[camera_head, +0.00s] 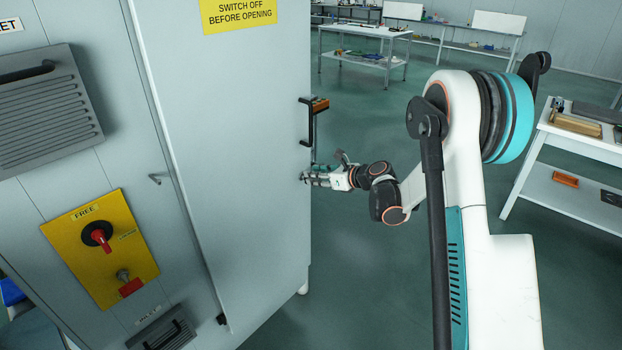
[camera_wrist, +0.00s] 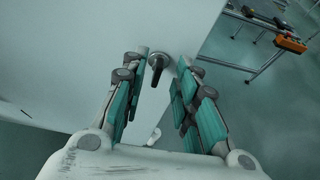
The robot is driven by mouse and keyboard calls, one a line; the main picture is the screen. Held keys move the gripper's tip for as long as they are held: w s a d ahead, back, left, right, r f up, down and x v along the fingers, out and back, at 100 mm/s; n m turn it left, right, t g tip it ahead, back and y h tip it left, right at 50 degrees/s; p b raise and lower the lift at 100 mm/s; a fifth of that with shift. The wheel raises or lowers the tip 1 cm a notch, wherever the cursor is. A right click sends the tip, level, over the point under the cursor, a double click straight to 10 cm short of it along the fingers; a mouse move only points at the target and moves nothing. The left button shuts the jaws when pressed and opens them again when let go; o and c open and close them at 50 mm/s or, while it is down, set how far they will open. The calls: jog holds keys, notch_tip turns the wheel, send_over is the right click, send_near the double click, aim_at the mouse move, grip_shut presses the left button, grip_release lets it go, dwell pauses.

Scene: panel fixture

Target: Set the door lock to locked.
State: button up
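The grey cabinet door (camera_head: 232,130) fills the middle of the head view. A small dark lever on a round boss, apparently the door lock (camera_wrist: 157,68), sticks out of the pale door face in the wrist view. My gripper (camera_wrist: 162,66) has its two teal-padded fingers spread, one on each side of this lever, with gaps visible. In the head view my gripper (camera_head: 309,179) is at the door's right edge, below the black door handle (camera_head: 304,122). The lock is not clearly visible there, and no lock marking can be read.
A yellow panel (camera_head: 78,262) with red-handled switches, one labelled FREE, is at the left. A yellow sign (camera_head: 240,14) reads "SWITCH OFF BEFORE OPENING". A side table (camera_head: 590,146) stands at the right and a workbench (camera_head: 365,31) at the back. The floor between is clear.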

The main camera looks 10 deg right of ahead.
jog(key=shift+x, duration=1.4)
grip_shut()
jog(key=shift+b, duration=0.3)
jog(key=shift+w+d+f+m+g+y+b, duration=0.35)
jog(key=shift+m+y+b, duration=0.8)
jog(key=shift+m, duration=1.1)
jog(key=shift+w+d+f+m+g+y+b, duration=0.15)
jog(key=shift+d+f+m+y+b, duration=0.3)
jog(key=shift+m+y+b, duration=1.2)
jog(key=shift+w+d+f+m+g+y+b, duration=0.1)
jog(key=shift+w+d+f+m+y+b, duration=0.55)
jog(key=shift+m, duration=2.15)
jog(key=shift+s+a+r+y+p, duration=0.2)
jog(key=shift+s+a+y+p, duration=0.05)
jog(key=shift+s+a+p, duration=0.15)
